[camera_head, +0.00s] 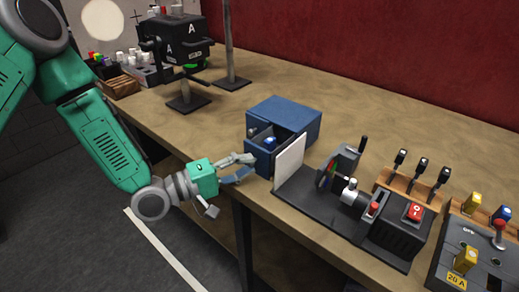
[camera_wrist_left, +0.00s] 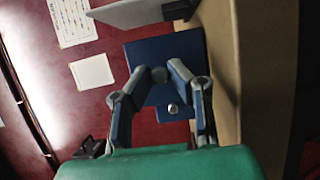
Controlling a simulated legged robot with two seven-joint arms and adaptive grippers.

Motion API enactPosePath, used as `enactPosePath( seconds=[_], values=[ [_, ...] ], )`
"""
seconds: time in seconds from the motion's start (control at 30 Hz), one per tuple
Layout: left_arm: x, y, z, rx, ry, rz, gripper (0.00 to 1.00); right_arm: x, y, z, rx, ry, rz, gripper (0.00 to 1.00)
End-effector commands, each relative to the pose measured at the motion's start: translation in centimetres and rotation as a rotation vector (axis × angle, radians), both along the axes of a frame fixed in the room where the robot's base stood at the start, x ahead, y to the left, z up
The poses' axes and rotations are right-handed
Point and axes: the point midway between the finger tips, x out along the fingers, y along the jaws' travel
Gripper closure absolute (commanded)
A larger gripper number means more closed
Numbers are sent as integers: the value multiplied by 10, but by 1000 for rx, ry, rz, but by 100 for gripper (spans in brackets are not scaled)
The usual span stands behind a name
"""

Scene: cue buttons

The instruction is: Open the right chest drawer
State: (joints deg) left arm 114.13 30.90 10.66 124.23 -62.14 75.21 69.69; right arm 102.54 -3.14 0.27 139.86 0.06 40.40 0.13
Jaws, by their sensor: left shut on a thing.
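The small blue chest (camera_head: 290,112) stands at the front edge of the wooden table. Its right drawer (camera_head: 262,163) is pulled out toward me, with its dark inside and a small blue thing (camera_head: 270,141) showing. My left gripper (camera_head: 248,167) is at the front of this drawer. In the left wrist view the two fingers (camera_wrist_left: 160,75) are closed around the round grey knob on the drawer's blue front (camera_wrist_left: 155,50). The left drawer's knob (camera_wrist_left: 173,108) shows beside the fingers, farther back. My right gripper is not in view.
A white upright panel (camera_head: 289,163) on a dark base stands close to the right of the chest. A black stand (camera_head: 187,100) is at the back left. The tabletop behind the chest is clear.

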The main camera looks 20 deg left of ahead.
Motion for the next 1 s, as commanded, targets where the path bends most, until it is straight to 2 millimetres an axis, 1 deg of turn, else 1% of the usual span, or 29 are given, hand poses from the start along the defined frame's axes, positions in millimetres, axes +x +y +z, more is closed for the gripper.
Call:
enactPosePath(
  seconds=[0.07,0.3,0.33,0.37,0.4,0.77,0.87,1.0],
  values=[
    [-4,3,-3,4,7,3,100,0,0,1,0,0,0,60],
    [-4,3,-4,5,7,4,100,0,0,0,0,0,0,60],
    [-4,3,-4,5,7,4,81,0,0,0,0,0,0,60],
    [-4,3,-4,6,8,5,71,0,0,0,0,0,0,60],
    [-3,3,-4,5,7,5,65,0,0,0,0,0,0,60],
    [-6,5,-1,2,2,3,65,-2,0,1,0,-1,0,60],
    [-14,13,-1,1,4,6,65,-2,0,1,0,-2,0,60],
    [-33,32,-2,1,4,8,65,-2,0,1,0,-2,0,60]
  ],
)
